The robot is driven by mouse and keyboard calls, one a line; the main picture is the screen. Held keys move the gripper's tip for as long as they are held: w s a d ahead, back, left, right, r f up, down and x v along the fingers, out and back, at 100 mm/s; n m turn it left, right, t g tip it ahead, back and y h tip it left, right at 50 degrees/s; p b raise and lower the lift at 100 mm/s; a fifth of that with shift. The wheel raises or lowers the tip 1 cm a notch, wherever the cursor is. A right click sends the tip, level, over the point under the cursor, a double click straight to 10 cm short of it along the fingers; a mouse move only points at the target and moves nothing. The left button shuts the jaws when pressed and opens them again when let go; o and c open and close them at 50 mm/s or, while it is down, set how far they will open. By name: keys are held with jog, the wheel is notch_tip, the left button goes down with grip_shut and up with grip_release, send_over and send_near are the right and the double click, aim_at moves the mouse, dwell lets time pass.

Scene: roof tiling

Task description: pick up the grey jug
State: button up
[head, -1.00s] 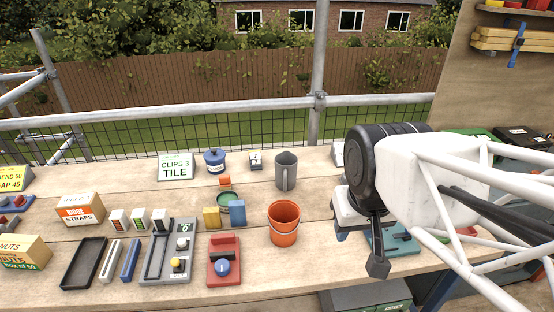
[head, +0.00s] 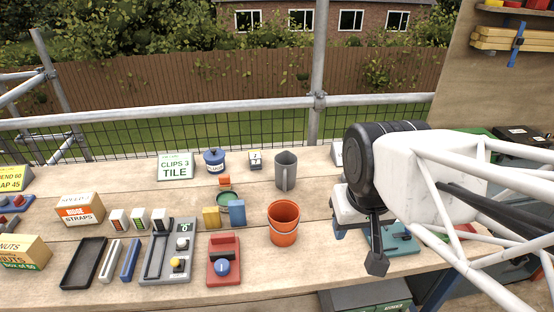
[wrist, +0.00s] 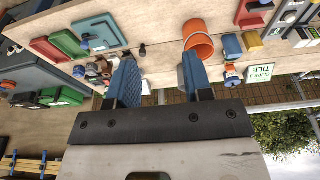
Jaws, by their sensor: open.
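The grey jug (head: 286,171) stands upright on the wooden bench in the head view, towards the back and right of the middle. My gripper (head: 341,233) is to the right of the jug and nearer the front, apart from it; its fingers are partly hidden by my own arm. In the wrist view my gripper (wrist: 158,62) shows two blue-padded fingers spread apart with nothing held between them.
An orange bucket (head: 284,223) stands in front of the jug. A blue lidded pot (head: 215,161) and a small numbered block (head: 255,161) are to its left. A teal case (head: 392,237) lies under my arm. The bench just around the jug is clear.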

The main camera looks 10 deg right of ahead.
jog(key=w+m, duration=0.1)
jog(key=w, duration=0.9)
jog(key=m+g, duration=0.3)
send_over(285, 176)
notch_tip(285, 176, down, 16)
jog(key=shift+s+r, duration=0.1)
jog(key=shift+f, duration=1.3)
jog(key=shift+w+f, duration=0.2)
jog(key=shift+f, duration=2.4)
